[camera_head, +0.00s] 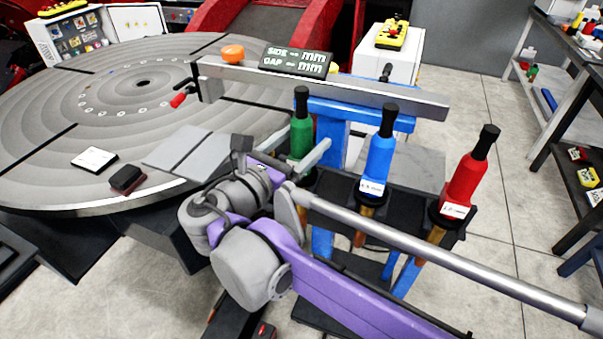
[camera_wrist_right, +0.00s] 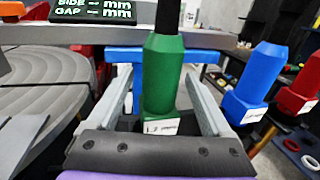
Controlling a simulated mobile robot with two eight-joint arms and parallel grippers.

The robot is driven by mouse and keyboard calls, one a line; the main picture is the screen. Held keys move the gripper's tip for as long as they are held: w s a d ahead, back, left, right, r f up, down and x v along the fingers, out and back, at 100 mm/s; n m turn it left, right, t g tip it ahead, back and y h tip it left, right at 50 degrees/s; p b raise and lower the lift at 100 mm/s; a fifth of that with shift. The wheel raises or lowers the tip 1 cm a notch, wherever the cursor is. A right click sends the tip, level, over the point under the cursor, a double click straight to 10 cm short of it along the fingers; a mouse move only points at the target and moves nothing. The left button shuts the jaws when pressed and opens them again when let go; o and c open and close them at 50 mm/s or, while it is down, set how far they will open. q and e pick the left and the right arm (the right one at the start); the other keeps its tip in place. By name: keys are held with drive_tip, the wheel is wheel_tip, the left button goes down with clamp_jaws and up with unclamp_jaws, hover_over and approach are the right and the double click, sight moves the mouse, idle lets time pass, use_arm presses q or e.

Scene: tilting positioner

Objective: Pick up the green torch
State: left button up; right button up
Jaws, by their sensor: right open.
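The green torch (camera_head: 301,135) has a black upper end and stands upright in the leftmost place of a dark rack. It shows large in the right wrist view (camera_wrist_right: 162,75), with a white label near its base. My right gripper (camera_head: 298,147) is open, with one pale finger on each side of the torch's green body. In the right wrist view the gripper (camera_wrist_right: 159,88) shows a gap between the torch and each finger. The torch's lower part is partly hidden by my gripper in the head view. My left gripper is not in view.
A blue torch (camera_head: 378,160) and a red torch (camera_head: 466,178) stand to the right in the same rack (camera_head: 405,215). A grey beam (camera_head: 400,97) on blue supports runs behind the torches. A large round table (camera_head: 60,110) lies to the left.

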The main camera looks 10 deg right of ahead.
drive_tip(key=shift+x, duration=1.5)
drive_tip(key=shift+r, duration=0.1)
clamp_jaws()
wheel_tip(320, 180, up, 28)
drive_tip(key=p, duration=0.4)
